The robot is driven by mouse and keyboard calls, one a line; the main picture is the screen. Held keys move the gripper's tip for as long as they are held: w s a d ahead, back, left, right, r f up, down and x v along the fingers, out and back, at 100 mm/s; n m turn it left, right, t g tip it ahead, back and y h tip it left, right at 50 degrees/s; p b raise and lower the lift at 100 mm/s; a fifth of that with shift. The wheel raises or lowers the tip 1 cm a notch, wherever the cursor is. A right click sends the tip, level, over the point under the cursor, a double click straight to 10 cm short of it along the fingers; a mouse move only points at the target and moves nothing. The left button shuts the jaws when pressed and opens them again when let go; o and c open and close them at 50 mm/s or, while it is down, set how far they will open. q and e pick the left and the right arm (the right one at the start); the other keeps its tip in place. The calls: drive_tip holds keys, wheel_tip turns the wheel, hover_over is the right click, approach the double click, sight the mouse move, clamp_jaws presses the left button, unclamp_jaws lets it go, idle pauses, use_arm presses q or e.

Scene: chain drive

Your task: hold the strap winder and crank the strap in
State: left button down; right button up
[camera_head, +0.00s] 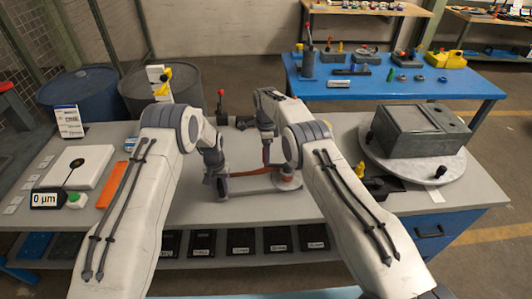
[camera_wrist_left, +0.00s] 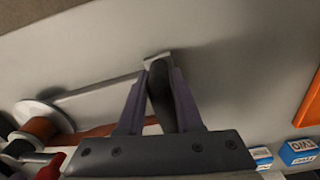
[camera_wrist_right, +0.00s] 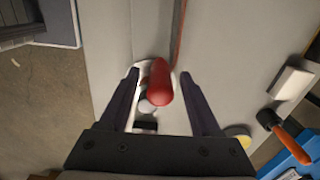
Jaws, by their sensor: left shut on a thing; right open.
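The strap winder (camera_head: 258,184) lies on the grey bench, a pale flat frame with a spool at its right end. In the left wrist view its spool (camera_wrist_left: 42,122) carries orange-red strap (camera_wrist_left: 100,130). My left gripper (camera_head: 218,186) is shut on the winder frame's end; in the left wrist view its fingertips (camera_wrist_left: 158,66) meet there on a pale grey part. My right gripper (camera_head: 267,132) is above the spool end. In the right wrist view the open fingers (camera_wrist_right: 160,88) stand on both sides of a red crank knob (camera_wrist_right: 160,82), apart from it.
A grey box (camera_head: 410,132) stands on a round turntable at the right. A white plate (camera_head: 78,168), an orange bar (camera_head: 114,185) and a 0 µm display (camera_head: 47,199) lie at the left. A blue table (camera_head: 390,92) with tools stands behind.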

wheel_tip(320, 180, up, 12)
idle(0.4)
clamp_jaws()
drive_tip(key=shift+s+a+f+n+t+h, duration=0.15)
drive_tip(key=shift+n+t+h, duration=0.1)
drive_tip(key=shift+n, duration=0.2)
drive_tip(key=shift+s+a+r+n+t+h, duration=0.15)
drive_tip(key=shift+n+h, duration=0.1)
drive_tip(key=shift+n, duration=0.2)
drive_tip(key=s+a+f+n+t, duration=0.1)
drive_tip(key=s+a+n+t, duration=0.2)
drive_tip(key=s+n, duration=0.8)
drive_tip(key=w+d+f, duration=0.2)
drive_tip(key=w+f, duration=0.6)
drive_tip(key=f, duration=0.1)
drive_tip(key=shift+d+f+n, duration=0.15)
drive_tip(key=shift+f+n, duration=0.05)
drive_tip(key=shift+n, duration=0.2)
